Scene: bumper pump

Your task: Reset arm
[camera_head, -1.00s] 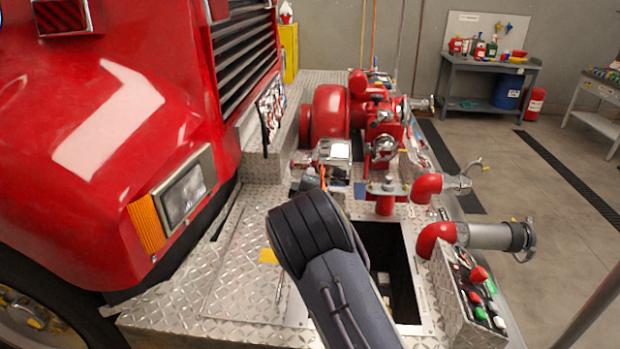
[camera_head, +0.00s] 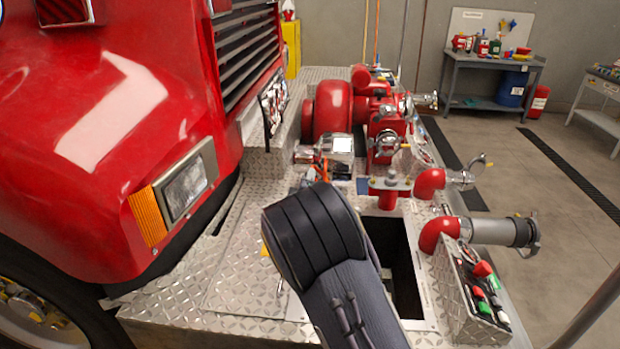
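My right arm comes up from the bottom middle, and its dark forearm covers part of the bumper deck. My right gripper (camera_head: 334,147) seems to be the small silver piece just beyond the forearm, in front of the red pump (camera_head: 333,108). Its fingers are too small and too covered to tell whether they are open or shut, or whether they hold anything. My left gripper and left arm are not in view. The pump, with chrome valves and red outlet pipes (camera_head: 438,232), sits on the diamond-plate bumper (camera_head: 240,285).
The red truck front (camera_head: 110,120) with its headlight (camera_head: 184,188) stands close on the left. A dark opening (camera_head: 400,270) lies in the deck beside my forearm. A workbench (camera_head: 490,65) stands at the back; the floor at right is mostly clear.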

